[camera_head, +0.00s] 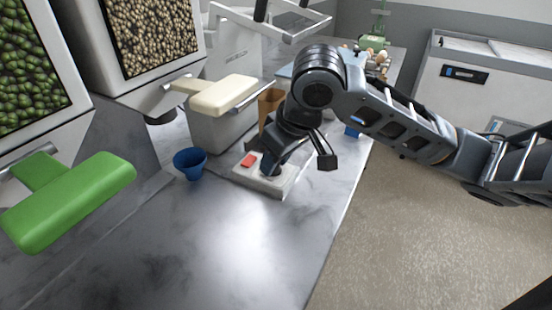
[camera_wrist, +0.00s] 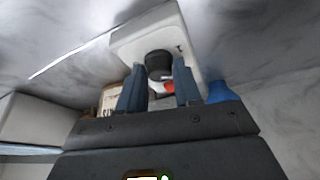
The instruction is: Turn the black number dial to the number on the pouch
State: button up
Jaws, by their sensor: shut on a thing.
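The black number dial (camera_wrist: 159,62) sits on a white control box (camera_wrist: 125,42) with a red button (camera_wrist: 169,87). The box also shows on the counter in the head view (camera_head: 283,186), with its red button (camera_head: 248,160) left of my gripper. My gripper (camera_wrist: 160,68) has its two blue-grey fingers on either side of the dial, shut on it. In the head view my gripper (camera_head: 271,168) points down at the box and hides most of the dial. A brown pouch (camera_head: 268,104) stands behind the box; it shows at left in the wrist view (camera_wrist: 110,98). Its number is not readable, nor is the dial's setting.
A blue cup (camera_head: 190,164) stands left of the box and shows close to my right finger in the wrist view (camera_wrist: 223,92). Dispensers with a green handle (camera_head: 75,200) and a cream handle (camera_head: 225,95) overhang the counter. The front counter (camera_head: 210,245) is clear.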

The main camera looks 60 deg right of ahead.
aim_at(286, 181)
jog(key=shift+m, duration=0.3)
jog(key=o, duration=1)
jog(key=v, duration=0.7)
jog(key=shift+s+a+r+p, duration=0.1)
jog(key=shift+s+r+p, duration=0.1)
jog(key=shift+r+p, duration=0.15)
